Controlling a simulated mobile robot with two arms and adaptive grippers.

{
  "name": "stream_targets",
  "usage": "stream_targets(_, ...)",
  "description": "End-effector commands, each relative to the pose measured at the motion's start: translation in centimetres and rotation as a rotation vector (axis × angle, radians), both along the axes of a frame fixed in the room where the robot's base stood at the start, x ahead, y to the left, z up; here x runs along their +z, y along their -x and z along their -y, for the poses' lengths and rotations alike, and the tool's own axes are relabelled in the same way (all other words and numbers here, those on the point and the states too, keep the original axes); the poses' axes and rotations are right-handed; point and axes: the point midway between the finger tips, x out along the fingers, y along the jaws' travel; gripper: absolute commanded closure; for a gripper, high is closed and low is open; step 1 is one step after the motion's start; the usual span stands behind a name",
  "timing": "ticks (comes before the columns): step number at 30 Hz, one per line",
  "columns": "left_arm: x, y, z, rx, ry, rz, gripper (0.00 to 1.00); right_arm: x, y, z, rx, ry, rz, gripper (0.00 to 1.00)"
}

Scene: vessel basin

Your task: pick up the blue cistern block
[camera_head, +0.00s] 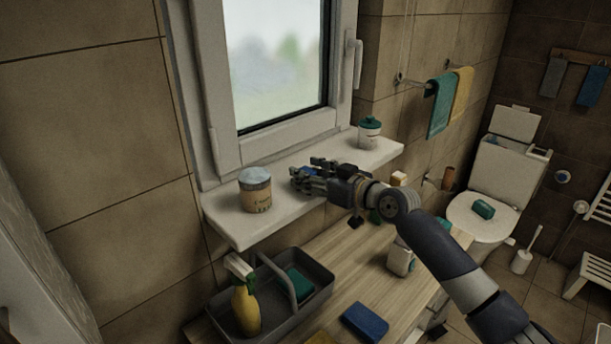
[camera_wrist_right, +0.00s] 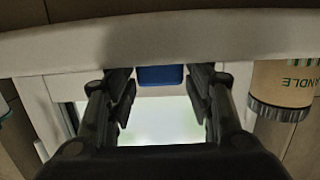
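The blue cistern block (camera_wrist_right: 160,75) shows in the right wrist view between the two fingers, at the edge of the pale windowsill. There is a gap on each side of it. In the head view only a small blue patch of it (camera_head: 308,170) shows, mostly hidden by my right gripper (camera_head: 302,179). My right gripper, also in the wrist view (camera_wrist_right: 163,100), is open and reaches low over the windowsill from the right. My left gripper is not in view.
A candle jar (camera_head: 256,190) stands on the windowsill (camera_head: 232,228) left of my right gripper. Below are a grey caddy (camera_head: 318,271) and a blue sponge (camera_head: 365,322) on the wooden counter.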

Motion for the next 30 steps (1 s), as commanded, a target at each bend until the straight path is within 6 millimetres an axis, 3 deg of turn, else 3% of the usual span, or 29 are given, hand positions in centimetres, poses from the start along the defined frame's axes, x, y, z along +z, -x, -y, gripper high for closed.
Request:
stream_targets(1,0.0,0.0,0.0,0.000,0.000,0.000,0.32,0.0,0.0,0.0,0.000,0.000,0.000,0.72)
stream_targets(3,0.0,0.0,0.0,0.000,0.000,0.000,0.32,0.0,0.0,0.0,0.000,0.000,0.000,0.87)
stream_targets(17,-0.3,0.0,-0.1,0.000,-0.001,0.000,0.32,0.5,0.0,0.0,0.000,-0.001,0.002,0.87)
stream_targets(25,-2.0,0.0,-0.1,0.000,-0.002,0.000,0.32,3.5,0.0,0.0,0.000,-0.001,0.006,0.87)
stream_targets(30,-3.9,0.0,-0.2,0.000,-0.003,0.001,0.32,3.3,-0.8,4.0,-0.006,0.001,0.001,0.87)
